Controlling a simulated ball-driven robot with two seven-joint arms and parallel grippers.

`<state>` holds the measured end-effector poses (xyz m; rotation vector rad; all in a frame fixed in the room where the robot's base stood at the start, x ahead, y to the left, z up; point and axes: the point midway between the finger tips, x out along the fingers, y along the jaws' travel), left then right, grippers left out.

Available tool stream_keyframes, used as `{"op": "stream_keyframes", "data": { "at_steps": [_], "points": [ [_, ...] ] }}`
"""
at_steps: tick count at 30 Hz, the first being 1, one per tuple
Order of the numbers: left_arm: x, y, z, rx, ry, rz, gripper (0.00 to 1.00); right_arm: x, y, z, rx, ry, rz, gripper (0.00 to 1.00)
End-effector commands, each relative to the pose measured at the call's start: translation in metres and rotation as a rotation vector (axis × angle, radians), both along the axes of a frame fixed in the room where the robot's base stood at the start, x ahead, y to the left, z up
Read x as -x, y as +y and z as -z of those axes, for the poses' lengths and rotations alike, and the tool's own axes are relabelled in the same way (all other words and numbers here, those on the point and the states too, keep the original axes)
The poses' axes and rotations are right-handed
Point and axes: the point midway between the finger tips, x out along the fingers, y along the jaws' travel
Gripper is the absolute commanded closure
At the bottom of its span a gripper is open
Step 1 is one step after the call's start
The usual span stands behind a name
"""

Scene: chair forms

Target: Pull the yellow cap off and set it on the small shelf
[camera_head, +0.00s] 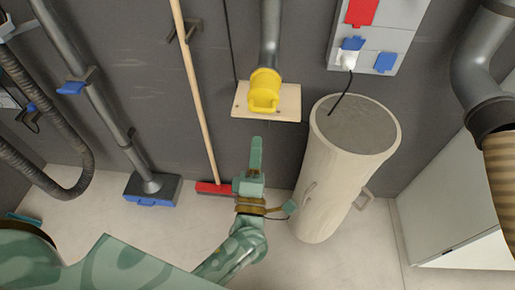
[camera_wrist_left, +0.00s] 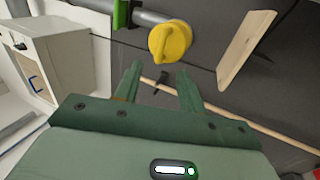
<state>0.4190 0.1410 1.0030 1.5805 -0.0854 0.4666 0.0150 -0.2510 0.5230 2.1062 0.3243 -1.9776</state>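The yellow cap (camera_head: 264,91) with a raised grip bar sits on the end of a grey pipe (camera_head: 270,35) that comes down the wall. The cap also shows in the left wrist view (camera_wrist_left: 170,42), ahead of and apart from my fingertips. The small shelf (camera_head: 290,103) is a pale wooden board by the cap; in the left wrist view it is at the upper right (camera_wrist_left: 246,45). It looks bare. My left gripper (camera_head: 256,142) is just below the shelf in the head view. Its fingers (camera_wrist_left: 159,74) stand apart with nothing between them. My right gripper is out of view.
A tall pale cylinder (camera_head: 340,180) stands right of my left gripper. A red-headed broom (camera_head: 213,187) leans on the wall to the left, near the gripper. A socket panel (camera_head: 390,45) with a plugged-in cable is at the upper right. A white cabinet (camera_head: 450,190) stands farther right.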

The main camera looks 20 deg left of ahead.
Motion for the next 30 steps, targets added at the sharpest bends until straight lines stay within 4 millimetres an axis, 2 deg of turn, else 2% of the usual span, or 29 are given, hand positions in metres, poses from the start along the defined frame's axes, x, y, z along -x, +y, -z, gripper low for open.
{"op": "stream_keyframes", "data": {
  "at_steps": [10, 15, 21, 29, 30],
  "points": [
    [-0.062, 0.015, -0.024, -0.004, -0.002, 0.000, 0.60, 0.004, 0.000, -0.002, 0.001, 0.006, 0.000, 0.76],
    [-0.088, 0.021, -0.034, -0.005, 0.000, 0.001, 0.60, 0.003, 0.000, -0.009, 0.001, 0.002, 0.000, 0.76],
    [-0.102, 0.025, -0.038, -0.006, 0.001, 0.001, 0.60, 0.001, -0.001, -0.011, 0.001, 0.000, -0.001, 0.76],
    [-0.105, 0.026, -0.042, -0.005, -0.005, 0.000, 0.60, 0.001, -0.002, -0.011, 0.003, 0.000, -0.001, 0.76],
    [-0.105, 0.026, -0.042, -0.006, -0.006, 0.000, 0.66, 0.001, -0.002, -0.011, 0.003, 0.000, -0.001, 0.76]
  ]
}}
